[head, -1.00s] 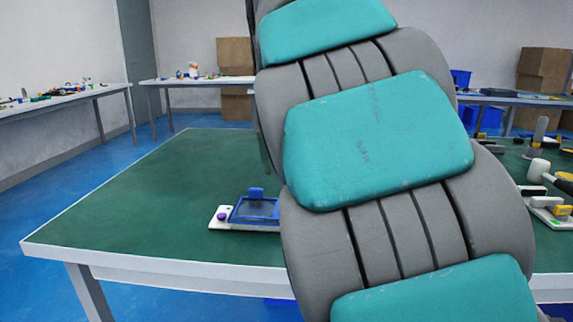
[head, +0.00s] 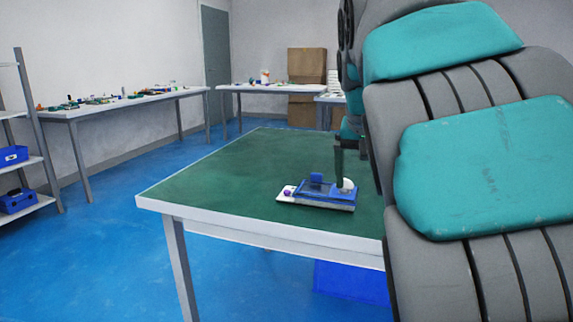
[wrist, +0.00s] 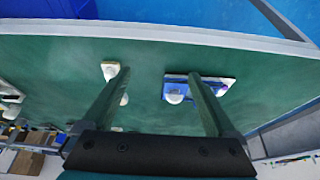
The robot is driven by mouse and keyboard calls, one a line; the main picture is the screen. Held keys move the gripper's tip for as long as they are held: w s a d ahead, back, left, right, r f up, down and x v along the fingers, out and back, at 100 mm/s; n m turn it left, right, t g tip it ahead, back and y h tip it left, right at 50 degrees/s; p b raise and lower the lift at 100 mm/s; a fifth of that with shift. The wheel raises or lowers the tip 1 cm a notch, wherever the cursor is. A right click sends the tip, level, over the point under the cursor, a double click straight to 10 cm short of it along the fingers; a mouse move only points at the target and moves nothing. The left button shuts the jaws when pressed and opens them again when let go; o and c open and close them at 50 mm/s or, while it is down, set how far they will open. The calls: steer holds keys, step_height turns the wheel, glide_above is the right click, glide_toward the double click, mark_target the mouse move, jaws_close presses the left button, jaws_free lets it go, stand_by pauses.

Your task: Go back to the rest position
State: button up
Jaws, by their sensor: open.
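In the head view my grey and teal arm fills the right side, and a dark finger shows just behind the blue and white device (head: 322,192). That device lies on the green table (head: 235,175) close to its front edge. In the wrist view the device (wrist: 183,80) is by the tip of the right finger, with a pale round part on it. I cannot tell whether the finger touches it.
A white piece (wrist: 109,68) lies by the left finger. Side tables with small items (head: 125,100) line the back wall, near cardboard boxes (head: 306,75). A shelf with blue bins (head: 15,200) stands at the left. The blue floor (head: 100,260) left of the green table is clear.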

steer(key=s+d+f+n+g+y, duration=0.1)
steer(key=s+f+n+g, duration=0.2)
steer(key=s+f, duration=2.6)
steer(key=s+g, duration=0.1)
steer(key=g, duration=0.2)
steer(key=shift+s+f+n, duration=0.3)
steer(key=shift+s+n, duration=0.1)
steer(key=shift+c, duration=0.3)
